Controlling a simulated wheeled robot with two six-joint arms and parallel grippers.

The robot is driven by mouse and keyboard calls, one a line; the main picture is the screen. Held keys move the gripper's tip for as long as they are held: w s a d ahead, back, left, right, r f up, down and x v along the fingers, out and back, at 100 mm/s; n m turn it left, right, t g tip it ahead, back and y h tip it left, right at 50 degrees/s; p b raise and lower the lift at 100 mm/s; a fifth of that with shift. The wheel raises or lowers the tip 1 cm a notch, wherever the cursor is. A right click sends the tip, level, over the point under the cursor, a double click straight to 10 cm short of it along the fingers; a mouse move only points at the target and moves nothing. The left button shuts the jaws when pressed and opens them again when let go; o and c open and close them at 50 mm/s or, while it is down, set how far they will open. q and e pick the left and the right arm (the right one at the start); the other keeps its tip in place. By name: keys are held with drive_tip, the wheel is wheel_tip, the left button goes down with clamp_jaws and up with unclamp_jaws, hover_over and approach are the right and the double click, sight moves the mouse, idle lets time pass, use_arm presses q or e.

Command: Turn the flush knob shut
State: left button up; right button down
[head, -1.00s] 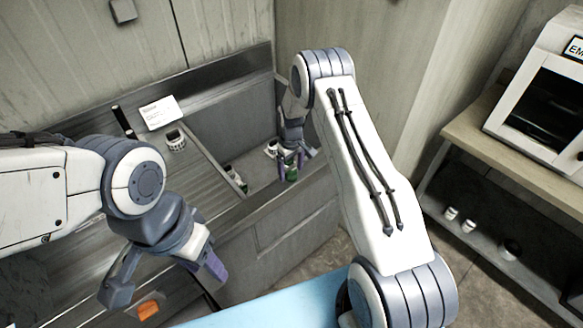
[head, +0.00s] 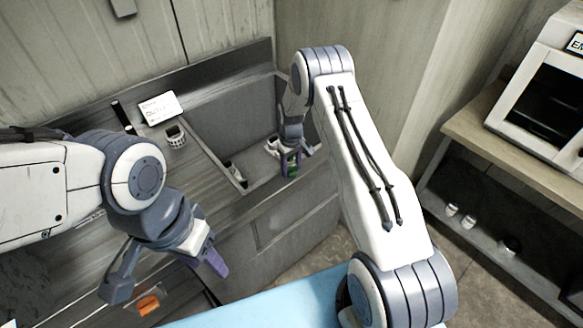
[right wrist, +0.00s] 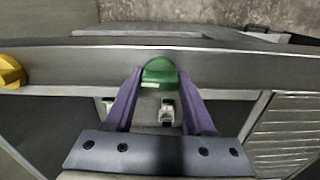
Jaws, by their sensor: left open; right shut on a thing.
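A green knob (right wrist: 160,73) sits on the grey sink edge, between the purple fingers of my right gripper (right wrist: 160,80). The gripper is shut on it. In the head view, the right gripper (head: 291,163) is at the right end of the sink basin, and only a little of the green knob shows between its fingers. A yellow knob (right wrist: 10,71) is on the same edge, at the left of the right wrist view. I cannot read a label on either knob. My left gripper (head: 167,276) is open and empty, low at the left over the counter front.
The basin (head: 258,172) holds small white and dark items. A dark-and-white cup (head: 175,137) and a white card (head: 158,108) stand on the ribbed drainboard. An orange item (head: 148,305) lies below my left gripper. A shelf bench with an oven-like box (head: 540,110) stands right.

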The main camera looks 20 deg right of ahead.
sight(291, 166)
drive_tip(key=m+b, duration=0.2)
drive_tip(key=m, duration=0.1)
drive_tip(key=shift+f, duration=0.2)
drive_tip(key=m+b, duration=0.3)
drive_tip(key=m, duration=0.1)
drive_tip(key=shift+r+m, duration=0.1)
drive_tip(key=shift+m, duration=0.2)
drive_tip(key=m+b, duration=0.2)
drive_tip(key=m, duration=0.2)
drive_tip(key=shift+r+m+b, duration=0.15)
drive_tip(key=shift+m+b, duration=0.45)
drive_tip(key=shift+m, duration=2.2)
drive_tip(key=shift+c, duration=1.2)
unclamp_jaws()
wheel_tip(291, 166, up, 10)
drive_tip(key=b, duration=0.2)
drive_tip(key=shift+r, duration=0.25)
